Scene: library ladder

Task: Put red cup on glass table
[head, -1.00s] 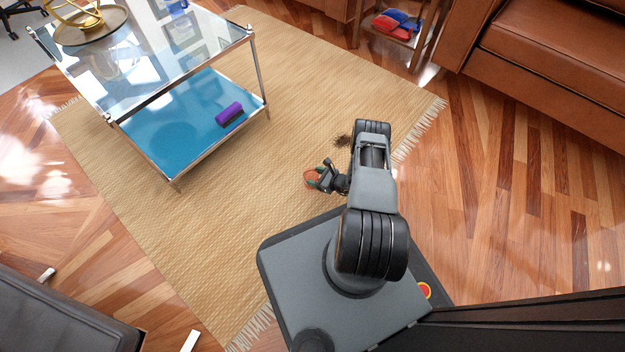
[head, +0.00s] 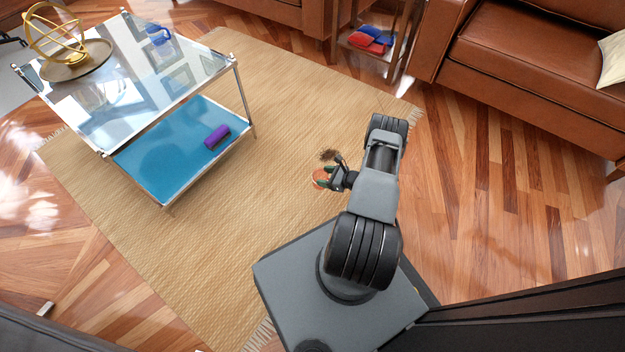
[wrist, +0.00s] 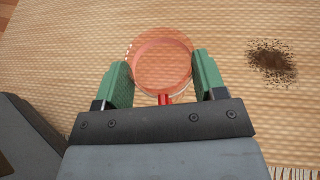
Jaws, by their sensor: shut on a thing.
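The red cup (wrist: 160,62) is a translucent reddish round cup, seen from above between the green fingers of my gripper (wrist: 162,80) in the wrist view. In the head view the cup (head: 319,179) shows small at the tip of my gripper (head: 328,177), over the woven rug. My gripper is shut on it. I cannot tell how high the cup is above the rug. The glass table (head: 140,85) stands at the upper left, with a clear top, chrome legs and a blue lower shelf (head: 165,160).
A gold ornament on a round tray (head: 85,62) and a blue mug (head: 157,35) stand on the glass top. A purple object (head: 217,136) lies on the lower shelf. A dark dirt patch (wrist: 272,62) is on the rug (head: 250,220). A brown sofa (head: 530,70) is at the upper right.

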